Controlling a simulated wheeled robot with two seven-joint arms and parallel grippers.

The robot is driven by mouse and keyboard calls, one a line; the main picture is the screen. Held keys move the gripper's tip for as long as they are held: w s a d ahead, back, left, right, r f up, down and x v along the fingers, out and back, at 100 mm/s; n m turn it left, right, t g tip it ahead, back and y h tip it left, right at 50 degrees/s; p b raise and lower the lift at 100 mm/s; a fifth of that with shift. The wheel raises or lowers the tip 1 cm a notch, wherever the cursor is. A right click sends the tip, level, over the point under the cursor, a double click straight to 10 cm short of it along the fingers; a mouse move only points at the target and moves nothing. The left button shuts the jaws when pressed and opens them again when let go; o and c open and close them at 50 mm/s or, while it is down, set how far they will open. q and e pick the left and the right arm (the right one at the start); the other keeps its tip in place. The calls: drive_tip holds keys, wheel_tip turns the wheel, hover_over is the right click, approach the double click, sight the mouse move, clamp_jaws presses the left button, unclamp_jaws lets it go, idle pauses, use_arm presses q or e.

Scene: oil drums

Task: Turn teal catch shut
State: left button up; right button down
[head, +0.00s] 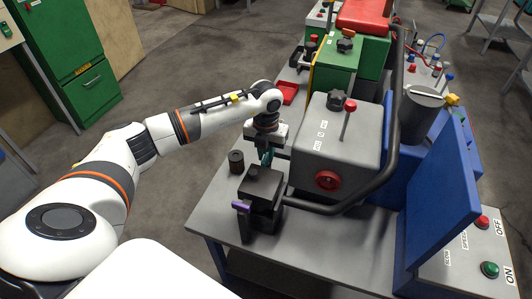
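The teal catch (266,158) shows as a small teal patch on the far side of a black block-shaped fixture (261,188) on the grey bench. My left gripper (266,148) points down right above and around the catch and hides most of it. I cannot tell whether its fingers touch the catch or how far apart they are. How far the catch is turned is also hidden. A purple lever (241,206) sticks out at the near left of the same black fixture. My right gripper is not in view.
A grey machine housing (333,150) with a red knob and a thick dark bar stands close right of the gripper. A short dark cylinder (236,162) stands left of the fixture. A red tray (288,93) lies behind. The front bench top (290,250) is clear.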

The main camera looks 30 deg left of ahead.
sight(266, 156)
use_arm(q)
drive_tip(key=shift+o, duration=1)
wheel_tip(266, 156, up, 12)
drive_tip(key=b, duration=0.2)
drive_tip(key=shift+s+f, duration=0.1)
